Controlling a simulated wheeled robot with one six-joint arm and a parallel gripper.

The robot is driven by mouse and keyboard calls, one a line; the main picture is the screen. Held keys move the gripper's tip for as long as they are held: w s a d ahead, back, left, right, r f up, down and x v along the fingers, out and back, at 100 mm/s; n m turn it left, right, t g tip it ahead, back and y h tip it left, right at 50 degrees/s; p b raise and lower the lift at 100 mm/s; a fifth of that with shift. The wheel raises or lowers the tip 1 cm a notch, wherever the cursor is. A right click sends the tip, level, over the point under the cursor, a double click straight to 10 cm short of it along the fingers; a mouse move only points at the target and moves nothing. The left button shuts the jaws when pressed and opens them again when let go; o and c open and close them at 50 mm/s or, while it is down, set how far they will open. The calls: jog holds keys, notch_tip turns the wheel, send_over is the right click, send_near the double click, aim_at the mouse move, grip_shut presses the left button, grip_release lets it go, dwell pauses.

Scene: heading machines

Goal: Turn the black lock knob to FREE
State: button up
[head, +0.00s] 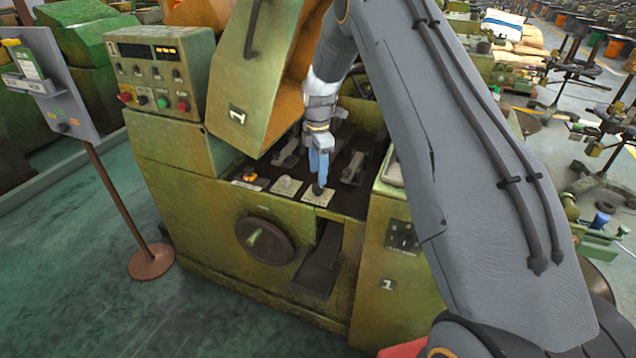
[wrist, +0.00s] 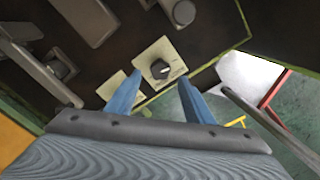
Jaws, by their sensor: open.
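The black lock knob (wrist: 161,69) sits on a cream plate (wrist: 150,54) inside the open machine bay. In the wrist view it lies just beyond and between my gripper's (wrist: 155,90) two blue fingers, which are apart with nothing held. The plate's lettering is too small to read. In the head view my gripper (head: 318,172) points down over the cream plate (head: 325,195), with the knob (head: 317,189) right below the fingertips. I cannot tell from these views whether the fingers touch the knob.
A second cream plate with a knob (head: 286,185) and a yellow-based red button (head: 249,174) sit to the left. The raised green cover (head: 262,75) stands close to my arm on the left.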

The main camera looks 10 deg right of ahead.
aim_at(318, 185)
jog(key=shift+f+p, duration=0.85)
jog(key=shift+f, duration=1.95)
jog(key=c, duration=1)
jog(key=shift+c, duration=0.2)
